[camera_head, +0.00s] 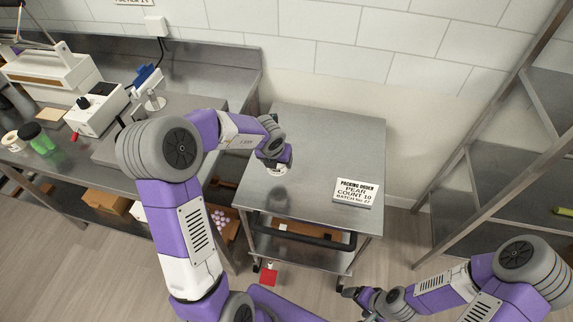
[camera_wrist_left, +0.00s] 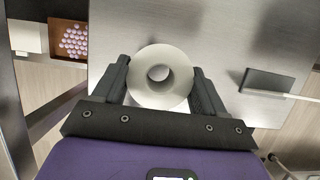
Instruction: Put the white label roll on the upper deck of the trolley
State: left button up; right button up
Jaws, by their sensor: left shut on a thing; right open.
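The white label roll (camera_wrist_left: 140,76) sits between the two fingers of my left gripper (camera_wrist_left: 160,85), its round face and centre hole towards the wrist camera. In the head view my left gripper (camera_head: 276,160) is shut on the roll (camera_head: 279,171), over the left part of the trolley's upper deck (camera_head: 320,130). The steel deck also fills the middle of the left wrist view (camera_wrist_left: 220,40). I cannot tell whether the roll touches the deck. My right gripper (camera_head: 358,298) is open and empty, low in front of the trolley.
A steel counter with a white machine (camera_head: 95,108), a green-filled jar (camera_head: 40,145) and a pale roll (camera_head: 12,141) is left. A shelf rack (camera_head: 500,170) stands right. The deck's middle is clear.

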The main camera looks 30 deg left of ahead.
pick_arm(q)
notch_tip(320, 180, down, 3)
jog(key=shift+s+f+b, duration=0.1)
jog(key=shift+s+b, duration=0.05)
jog(key=shift+b, duration=0.45)
notch_tip(320, 180, down, 5)
jog(key=b, duration=0.2)
jog(key=shift+b, duration=0.35)
jog(key=o, duration=1.5)
